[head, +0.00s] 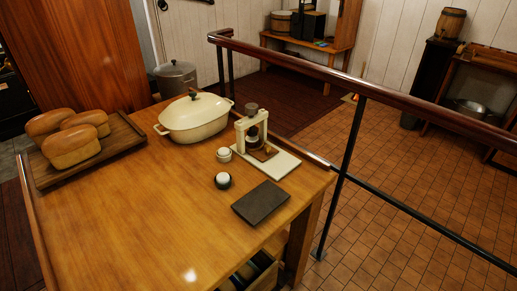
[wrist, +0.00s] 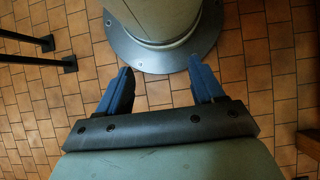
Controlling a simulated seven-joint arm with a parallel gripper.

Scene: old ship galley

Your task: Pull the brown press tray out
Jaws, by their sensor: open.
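A small cream press (head: 247,128) with a dark upright cylinder stands on a pale base near the right edge of the wooden table (head: 130,235). A brown tray (head: 265,152) shows low in the press frame, at its right side; the frame and cylinder hide part of it. My gripper (wrist: 160,66) shows only in the wrist view. Its two blue fingers are apart with nothing between them, above the tiled floor and far from anything on the table. The press and its tray are not in the wrist view.
A cream lidded pot (head: 195,120) stands behind left. Bread loaves sit on a board (head: 115,150). A railing (head: 370,90) runs beyond the table.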

